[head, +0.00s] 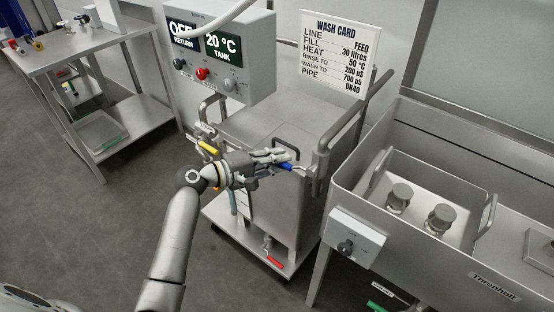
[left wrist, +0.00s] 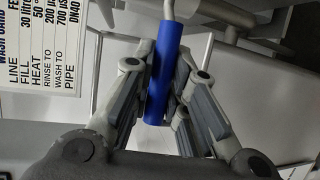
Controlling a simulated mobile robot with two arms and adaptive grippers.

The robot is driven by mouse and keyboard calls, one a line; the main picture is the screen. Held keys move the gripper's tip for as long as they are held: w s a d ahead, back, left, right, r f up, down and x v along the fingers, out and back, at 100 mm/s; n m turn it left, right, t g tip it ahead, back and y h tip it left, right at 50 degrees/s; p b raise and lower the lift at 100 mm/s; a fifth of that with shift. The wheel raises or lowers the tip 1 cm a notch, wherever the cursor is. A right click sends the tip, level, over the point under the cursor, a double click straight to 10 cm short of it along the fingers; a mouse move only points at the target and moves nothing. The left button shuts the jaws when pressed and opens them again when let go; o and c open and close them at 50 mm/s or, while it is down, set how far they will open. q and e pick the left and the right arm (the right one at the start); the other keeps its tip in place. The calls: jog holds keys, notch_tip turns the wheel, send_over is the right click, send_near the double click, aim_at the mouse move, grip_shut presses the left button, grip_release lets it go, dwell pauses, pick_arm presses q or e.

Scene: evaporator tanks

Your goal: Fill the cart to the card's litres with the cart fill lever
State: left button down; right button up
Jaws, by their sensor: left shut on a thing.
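The steel cart (head: 285,208) stands in the middle of the head view, on a low base with a red-handled valve (head: 275,262) near its foot. My left gripper (head: 275,160) is at the cart's upper front, shut on a blue lever handle (head: 287,166). In the left wrist view the blue handle (left wrist: 164,70) lies between the fingers, its bare metal rod leading up out of the picture. The wash card (head: 340,52) behind the cart reads feed line, fill 30 litres, heat 50 °C. No litre reading is legible. My right gripper is not in view.
A control box (head: 222,62) above the cart shows OFF and 20 °C, with black, red and grey knobs. A yellow handle (head: 209,147) is left of the gripper. A steel sink (head: 345,190) stands close on the right, a bench (head: 75,45) at the left. Floor is clear between.

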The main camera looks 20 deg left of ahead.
pick_arm(q)
jog(key=r+m+p, duration=0.1)
jog(key=p, duration=0.1)
jog(key=r+m+y+p, duration=0.1)
jog(key=p, duration=0.1)
jog(key=r+m+y+p, duration=0.1)
jog(key=r+p, duration=0.1)
jog(key=shift+s+d, duration=0.1)
jog(key=shift+d, duration=0.15)
jog(key=shift+d+m+y+p, duration=0.15)
jog(key=shift+m+y+p, duration=0.3)
jog(key=shift+p, duration=0.25)
jog(key=c, duration=1.4)
grip_release()
jog(key=shift+s, duration=0.15)
jog(key=v, duration=1.2)
jog(key=shift+r, duration=0.15)
